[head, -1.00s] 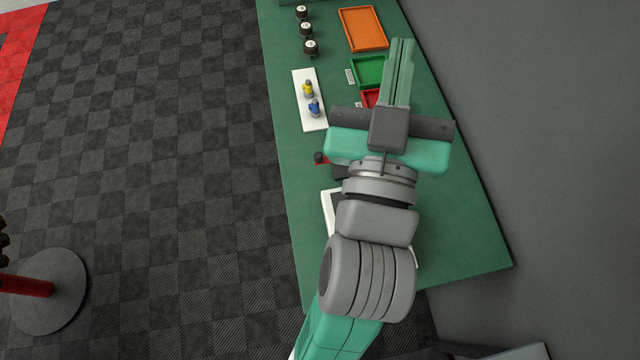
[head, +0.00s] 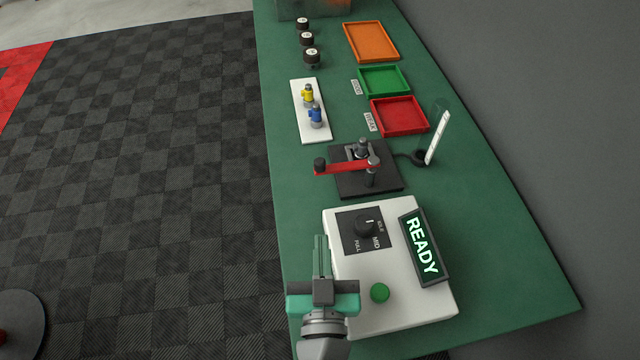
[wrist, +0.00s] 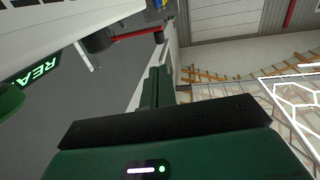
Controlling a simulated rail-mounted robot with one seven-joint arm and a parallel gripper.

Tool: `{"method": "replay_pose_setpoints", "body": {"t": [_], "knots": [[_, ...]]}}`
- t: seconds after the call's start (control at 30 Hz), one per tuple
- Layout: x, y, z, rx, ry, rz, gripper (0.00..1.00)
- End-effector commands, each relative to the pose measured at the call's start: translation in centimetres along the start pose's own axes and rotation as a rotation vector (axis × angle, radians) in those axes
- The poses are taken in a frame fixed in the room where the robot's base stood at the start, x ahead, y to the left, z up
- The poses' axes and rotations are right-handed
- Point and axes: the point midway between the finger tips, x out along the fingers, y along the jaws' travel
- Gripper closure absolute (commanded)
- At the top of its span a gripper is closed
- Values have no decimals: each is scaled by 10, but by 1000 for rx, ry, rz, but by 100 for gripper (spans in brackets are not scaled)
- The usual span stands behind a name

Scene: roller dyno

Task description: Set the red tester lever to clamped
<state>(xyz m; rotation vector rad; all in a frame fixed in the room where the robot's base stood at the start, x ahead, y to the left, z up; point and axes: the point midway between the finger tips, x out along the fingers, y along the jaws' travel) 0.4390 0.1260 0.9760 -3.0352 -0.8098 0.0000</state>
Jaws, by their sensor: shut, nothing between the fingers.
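The red tester lever (head: 340,168) is a red bar with a black knob (head: 319,164) at its left end. It is joined to a grey post on a black base plate (head: 385,187) and points left in the head view. It also shows at the top of the wrist view (wrist: 133,36). My gripper (head: 320,240) is shut and empty, near the left edge of the white control box, apart from the lever and on the near side of it. I cannot tell from its look which setting the lever is in.
The white control box (head: 425,313) has a dial (head: 366,225), a green button (head: 379,293) and a READY display (head: 423,247). A clear tube (head: 438,135) stands right of the tester. Red (head: 400,117), green (head: 384,82) and orange (head: 371,42) trays lie beyond. Bench surface at right is clear.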

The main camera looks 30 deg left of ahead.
Motion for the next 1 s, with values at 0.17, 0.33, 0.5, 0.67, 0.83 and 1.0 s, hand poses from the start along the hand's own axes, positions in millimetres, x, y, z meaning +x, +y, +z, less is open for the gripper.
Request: {"method": "replay_pose_setpoints", "body": {"t": [0.17,0.33,0.5,0.67,0.83,1.0], "knots": [[4,0,-1,0,1,0,100],[32,0,-3,-1,2,-1,100],[70,1,-2,-1,2,-1,100],[104,0,-2,-3,2,-1,100],[129,0,-1,-1,0,-1,100],[139,0,0,-1,0,0,100]]}}
